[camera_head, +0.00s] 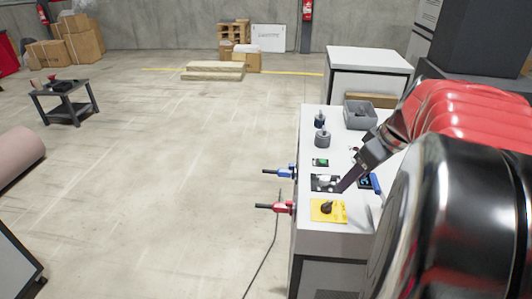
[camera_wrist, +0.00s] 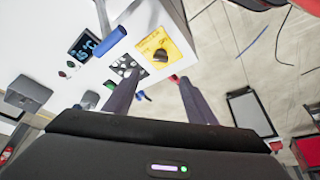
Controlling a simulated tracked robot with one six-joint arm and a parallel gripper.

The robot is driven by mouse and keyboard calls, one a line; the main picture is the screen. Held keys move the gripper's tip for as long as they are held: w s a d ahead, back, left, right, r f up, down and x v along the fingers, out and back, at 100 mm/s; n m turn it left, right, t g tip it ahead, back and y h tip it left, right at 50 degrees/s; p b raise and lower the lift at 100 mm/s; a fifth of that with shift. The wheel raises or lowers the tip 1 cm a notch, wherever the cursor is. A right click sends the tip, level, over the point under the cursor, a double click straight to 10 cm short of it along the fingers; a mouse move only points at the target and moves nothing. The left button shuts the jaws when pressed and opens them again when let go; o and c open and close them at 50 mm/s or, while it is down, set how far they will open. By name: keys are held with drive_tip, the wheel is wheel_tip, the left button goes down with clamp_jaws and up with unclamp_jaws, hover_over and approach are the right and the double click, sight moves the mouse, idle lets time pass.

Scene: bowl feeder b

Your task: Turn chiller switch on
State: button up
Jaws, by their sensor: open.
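A yellow plate (camera_head: 338,214) with a black rotary knob (camera_head: 327,207) lies on the white cabinet top; the knob also shows in the wrist view (camera_wrist: 160,55). A small display (camera_wrist: 83,45) with lit digits sits beside small red and dark controls (camera_wrist: 67,69). My gripper (camera_wrist: 158,80) is open and empty, its two fingers apart. In the head view my gripper (camera_head: 342,188) is low over the cabinet by a dark perforated panel (camera_head: 325,183), just behind the yellow plate. Contact cannot be told.
Blue (camera_head: 279,172) and red (camera_head: 275,208) valve handles stick out from the cabinet's left side. Grey cylinders (camera_head: 322,138) and a grey bin (camera_head: 360,114) stand farther back. The floor to the left is mostly open.

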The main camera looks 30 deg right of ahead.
sight(328, 203)
drive_tip(key=x, duration=1.4)
drive_tip(key=shift+s, duration=0.15)
drive_tip(key=shift+r, duration=0.1)
drive_tip(key=shift+c, duration=0.4)
drive_tip(key=c, duration=0.9)
drive_tip(key=shift+a, duration=0.1)
drive_tip(key=shift+c, duration=0.3)
